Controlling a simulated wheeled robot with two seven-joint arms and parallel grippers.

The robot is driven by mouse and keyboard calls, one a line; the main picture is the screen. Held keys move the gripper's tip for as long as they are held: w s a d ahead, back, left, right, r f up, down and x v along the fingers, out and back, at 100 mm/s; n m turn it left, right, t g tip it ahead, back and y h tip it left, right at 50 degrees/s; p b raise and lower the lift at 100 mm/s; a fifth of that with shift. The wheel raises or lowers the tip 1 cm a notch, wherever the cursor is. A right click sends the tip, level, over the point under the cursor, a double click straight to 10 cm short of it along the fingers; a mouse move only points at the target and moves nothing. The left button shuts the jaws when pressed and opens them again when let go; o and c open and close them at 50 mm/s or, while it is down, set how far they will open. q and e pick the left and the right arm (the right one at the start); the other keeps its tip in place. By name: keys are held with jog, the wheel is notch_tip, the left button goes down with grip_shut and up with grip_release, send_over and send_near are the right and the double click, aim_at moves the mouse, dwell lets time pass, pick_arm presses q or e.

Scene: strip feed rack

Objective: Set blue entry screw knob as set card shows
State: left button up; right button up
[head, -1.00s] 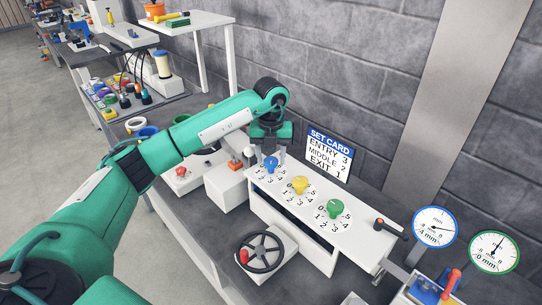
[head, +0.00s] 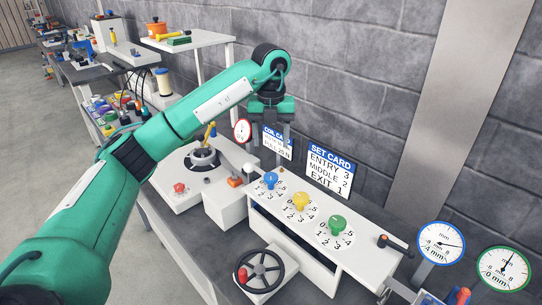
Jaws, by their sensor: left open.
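The blue knob (head: 271,180) sits on a numbered dial at the left end of the white strip rack panel (head: 350,254). Its pointer setting is too small to read. The yellow knob (head: 301,201) and green knob (head: 337,225) follow to its right. The set card (head: 331,171) on the wall side reads ENTRY 3, MIDDLE 2, EXIT 1. My left gripper (head: 270,154) points down, open and empty, with its fingers just above the blue knob and apart from it. My right gripper is not in view.
A black handwheel (head: 260,272) with a red grip stands in front of the panel. Two round gauges (head: 441,243) (head: 503,268) are at the right. A coil card (head: 277,142) is partly hidden behind my left fingers. A black-handled lever (head: 393,244) is at the panel's right end.

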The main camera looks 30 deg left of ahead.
pick_arm(q)
jog(key=shift+r, duration=1.2)
